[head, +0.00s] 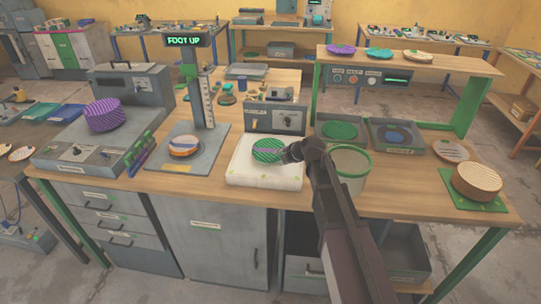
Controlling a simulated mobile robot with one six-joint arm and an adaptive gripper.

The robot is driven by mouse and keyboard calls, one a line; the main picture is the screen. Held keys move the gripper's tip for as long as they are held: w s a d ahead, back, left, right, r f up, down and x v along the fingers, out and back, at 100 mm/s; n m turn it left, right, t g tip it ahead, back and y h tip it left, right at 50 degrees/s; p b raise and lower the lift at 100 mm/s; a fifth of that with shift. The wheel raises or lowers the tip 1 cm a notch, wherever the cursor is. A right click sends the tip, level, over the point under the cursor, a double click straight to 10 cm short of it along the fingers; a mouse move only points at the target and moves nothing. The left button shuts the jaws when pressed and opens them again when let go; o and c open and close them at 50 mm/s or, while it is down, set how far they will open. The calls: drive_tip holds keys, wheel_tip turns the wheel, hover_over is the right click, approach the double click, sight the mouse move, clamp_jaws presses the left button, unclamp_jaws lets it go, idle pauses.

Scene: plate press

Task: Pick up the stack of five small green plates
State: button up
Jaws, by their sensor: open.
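A small green stack of plates (266,157) sits on a white block (262,182) near the front middle of the bench. My gripper (278,151) is open, reaching in from the right with its fingers at the stack's upper right side. I cannot tell whether the fingers touch it or are around it. The number of plates in the stack cannot be made out. Another green striped disc (338,130) lies in a grey tray behind and to the right.
A pale green-rimmed bin (350,165) stands right of my gripper. A post with a "FOOT UP" display (187,40) rises at left, with orange plates (184,147) at its base. A purple stack (104,115) is far left, a brown stack (477,180) far right. A raised shelf (410,62) spans the back right.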

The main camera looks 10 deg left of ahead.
sight(269, 152)
drive_tip(key=shift+b+x, duration=0.65)
drive_tip(key=shift+x, duration=0.8)
clamp_jaws()
